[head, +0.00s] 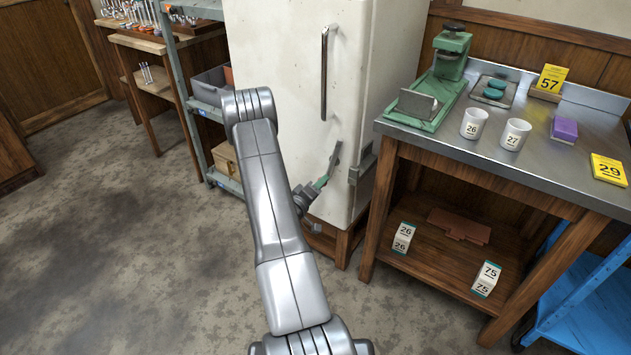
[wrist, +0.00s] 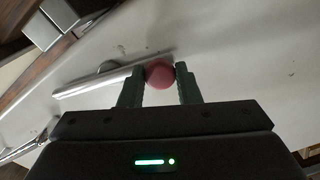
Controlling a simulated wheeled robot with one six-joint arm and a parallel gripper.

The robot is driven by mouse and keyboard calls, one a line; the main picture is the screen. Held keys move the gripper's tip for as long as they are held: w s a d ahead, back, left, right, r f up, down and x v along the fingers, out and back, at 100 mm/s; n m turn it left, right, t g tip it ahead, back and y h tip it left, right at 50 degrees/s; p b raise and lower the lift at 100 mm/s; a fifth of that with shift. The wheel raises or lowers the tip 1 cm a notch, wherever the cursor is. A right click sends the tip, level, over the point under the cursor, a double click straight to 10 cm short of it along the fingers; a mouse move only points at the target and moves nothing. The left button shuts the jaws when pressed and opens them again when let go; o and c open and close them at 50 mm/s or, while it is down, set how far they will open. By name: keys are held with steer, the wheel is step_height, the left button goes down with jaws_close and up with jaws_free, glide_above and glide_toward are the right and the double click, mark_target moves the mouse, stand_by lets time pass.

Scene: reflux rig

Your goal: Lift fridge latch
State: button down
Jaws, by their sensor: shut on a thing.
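The white fridge (head: 275,40) stands at the back centre of the head view. Its latch (head: 336,152) is a slim metal lever low on the door, tilted near the door's right edge. In the wrist view the latch's metal bar (wrist: 100,83) runs slantwise across the white door (wrist: 235,60). A round pink knob (wrist: 159,74) sits by the bar's right end. My gripper (head: 322,181) is at the lower end of the latch. In the wrist view the green fingers of my gripper (wrist: 160,70) are shut on the pink knob, one on each side.
A long vertical handle (head: 324,75) is higher on the fridge door. A steel-topped bench (head: 560,170) with mugs and a green press (head: 435,90) stands close on the right. A shelf rack (head: 180,75) stands on the left. The floor (head: 110,220) at left is clear.

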steer(key=shift+s+d+f+n, duration=0.1)
steer(key=shift+s+d+n, duration=0.2)
steer(key=shift+n, duration=0.4)
steer(key=shift+s+d+n, duration=0.2)
steer(key=shift+d+n, duration=0.15)
steer(key=shift+n, duration=0.35)
steer(key=c, duration=1.1)
jaws_free()
steer(key=shift+o, duration=0.2)
steer(key=p+v, duration=0.1)
steer(key=v, duration=1.2)
steer(key=shift+s+a+p, duration=0.2)
steer(key=shift+s+p, duration=0.15)
steer(key=shift+s, duration=0.05)
steer(key=shift+w, duration=0.1)
steer(key=b+x, duration=0.1)
steer(key=x, duration=1.2)
steer(key=shift+w+d, duration=0.3)
